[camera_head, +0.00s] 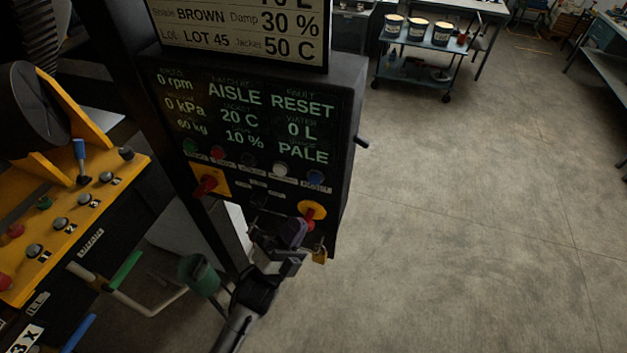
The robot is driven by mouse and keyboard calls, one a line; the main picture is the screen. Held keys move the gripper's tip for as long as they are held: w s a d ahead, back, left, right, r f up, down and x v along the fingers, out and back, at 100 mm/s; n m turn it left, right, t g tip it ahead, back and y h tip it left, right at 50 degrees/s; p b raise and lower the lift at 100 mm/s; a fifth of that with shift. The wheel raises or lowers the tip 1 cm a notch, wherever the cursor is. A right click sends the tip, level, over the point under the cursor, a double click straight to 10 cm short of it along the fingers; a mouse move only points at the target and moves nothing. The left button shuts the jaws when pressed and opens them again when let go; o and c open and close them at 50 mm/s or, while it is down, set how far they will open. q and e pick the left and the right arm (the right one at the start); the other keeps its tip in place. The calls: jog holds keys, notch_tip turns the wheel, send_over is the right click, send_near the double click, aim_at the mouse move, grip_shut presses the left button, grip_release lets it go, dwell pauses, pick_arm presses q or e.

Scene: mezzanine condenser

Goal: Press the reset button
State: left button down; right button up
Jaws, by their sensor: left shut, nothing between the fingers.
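A dark control box (345,95) with a lit green display carries a row of push buttons under the text. The row has a green button (190,146), a red one (217,153), a dark one (248,160), a white one (280,169) and a blue one (316,177). The labels under them are too small to read surely, so I cannot tell which is reset. My left gripper (298,228) is shut and empty, below the white and blue buttons, close to the box's lower edge in the picture. It appears apart from the buttons. My right gripper is out of view.
A red rotary switch (207,184) on a yellow plate and a red-and-yellow switch (312,211) flank the lower box; the latter is beside my gripper. A brass padlock (320,254) hangs there. A yellow console (75,215) stands left. The floor at right is clear.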

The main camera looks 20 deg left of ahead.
aim_at(314, 179)
pick_arm(q)
jog(key=w+b, duration=0.2)
jog(key=w, duration=0.6)
jog(key=shift+w+b, duration=0.15)
jog(key=shift+b, duration=0.15)
dwell(0.6)
dwell(0.8)
jog(key=shift+w, duration=0.1)
dwell(0.5)
jog(key=shift+w, duration=0.3)
jog(key=shift+w+b, duration=0.15)
jog(key=shift+b, duration=0.2)
